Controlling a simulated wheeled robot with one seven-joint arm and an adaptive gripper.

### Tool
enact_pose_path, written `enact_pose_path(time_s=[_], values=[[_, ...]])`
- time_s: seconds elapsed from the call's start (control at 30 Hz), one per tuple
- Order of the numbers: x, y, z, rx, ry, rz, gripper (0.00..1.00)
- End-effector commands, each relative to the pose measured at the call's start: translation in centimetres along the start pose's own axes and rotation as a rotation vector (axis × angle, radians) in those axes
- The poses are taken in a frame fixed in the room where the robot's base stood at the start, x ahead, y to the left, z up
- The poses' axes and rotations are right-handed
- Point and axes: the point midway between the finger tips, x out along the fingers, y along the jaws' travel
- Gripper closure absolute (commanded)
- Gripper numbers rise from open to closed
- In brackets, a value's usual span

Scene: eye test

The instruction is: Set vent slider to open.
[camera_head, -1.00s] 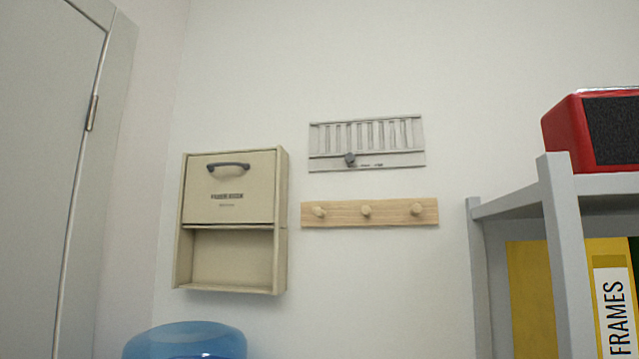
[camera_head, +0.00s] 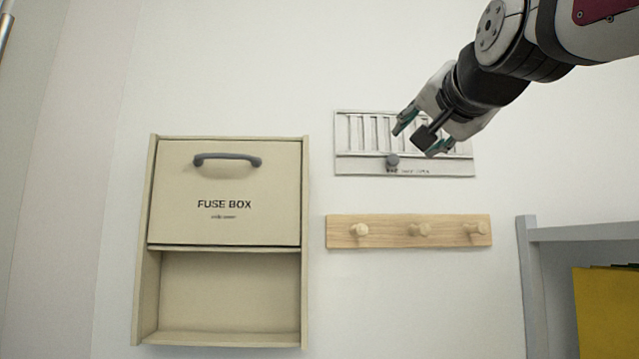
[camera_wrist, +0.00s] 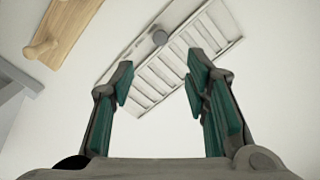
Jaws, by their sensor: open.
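The vent (camera_head: 350,143) is a pale slatted panel on the wall, right of the fuse box. Its dark round slider knob (camera_head: 392,161) sits on the lower strip, left of the panel's middle. Small lettering beside the knob is too small to read. My gripper (camera_head: 422,137) is open and empty in front of the vent, right of the knob, and hides part of the slats. In the wrist view the vent (camera_wrist: 150,83) lies slanted beyond the open fingers (camera_wrist: 158,83), and the knob (camera_wrist: 159,37) shows above and between the fingertips, apart from them.
A wooden rail (camera_head: 390,232) with pegs is fixed just below the vent. A beige fuse box (camera_head: 225,225) with a dark handle (camera_head: 227,158) hangs at left. A grey shelf (camera_head: 560,234) with a yellow binder (camera_head: 605,310) stands at lower right. The wall above is bare.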

Motion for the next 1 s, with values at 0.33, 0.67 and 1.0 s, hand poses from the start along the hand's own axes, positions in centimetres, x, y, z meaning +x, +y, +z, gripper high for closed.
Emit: enact_pose_path(time_s=[0.33, 0.67, 1.0], values=[[5.0, -0.1, -0.2, 0.004, 0.001, 0.000, 0.57], [10.6, -0.1, -0.2, 0.003, 0.001, -0.001, 0.57], [13.5, -0.1, -0.2, 0.003, 0.002, -0.002, 0.57]])
